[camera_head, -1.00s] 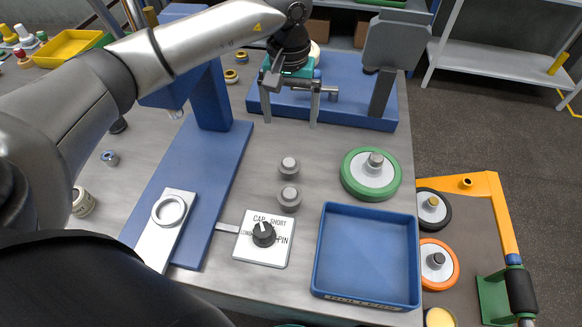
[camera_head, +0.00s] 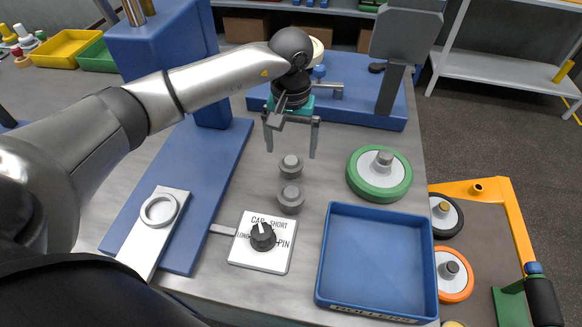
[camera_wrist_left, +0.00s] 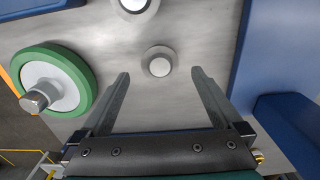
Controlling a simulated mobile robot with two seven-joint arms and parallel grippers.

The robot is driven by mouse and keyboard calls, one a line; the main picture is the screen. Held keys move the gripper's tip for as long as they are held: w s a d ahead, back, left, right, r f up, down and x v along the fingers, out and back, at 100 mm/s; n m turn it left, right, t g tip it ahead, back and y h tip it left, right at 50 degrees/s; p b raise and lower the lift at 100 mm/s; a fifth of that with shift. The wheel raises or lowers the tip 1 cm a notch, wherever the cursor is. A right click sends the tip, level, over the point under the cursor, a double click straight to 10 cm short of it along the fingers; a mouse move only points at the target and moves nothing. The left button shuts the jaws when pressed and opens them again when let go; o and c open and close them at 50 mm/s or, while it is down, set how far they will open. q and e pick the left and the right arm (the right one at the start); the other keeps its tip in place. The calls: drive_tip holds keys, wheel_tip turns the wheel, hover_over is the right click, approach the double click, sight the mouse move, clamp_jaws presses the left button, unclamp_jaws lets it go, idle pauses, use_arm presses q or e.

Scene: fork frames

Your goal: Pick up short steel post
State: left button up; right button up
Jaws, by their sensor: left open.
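Two short grey steel posts stand upright on the table in the head view: a far one (camera_head: 291,165) and a near one (camera_head: 290,198). In the left wrist view the far post (camera_wrist_left: 160,62) appears between and just beyond the fingertips, and the near post (camera_wrist_left: 134,4) is cut by the top edge. My left gripper (camera_head: 290,149) is open and empty, its fingers pointing down just behind and above the far post. Its two spread fingers also show in the wrist view (camera_wrist_left: 160,74). My right gripper is not in view.
A green-rimmed wheel (camera_head: 379,174) lies to the right of the posts. A blue tray (camera_head: 375,310) and a dial plate (camera_head: 262,262) are nearer. A blue fixture base (camera_head: 225,165) is to the left, and another blue base (camera_head: 350,112) with a grey upright stands behind.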

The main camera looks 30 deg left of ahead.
sight(291, 160)
use_arm(q)
wheel_tip(291, 160, down, 5)
drive_tip(key=shift+r+b, duration=0.2)
drive_tip(key=shift+b, duration=1.05)
drive_tip(key=shift+r, duration=0.1)
clamp_jaws()
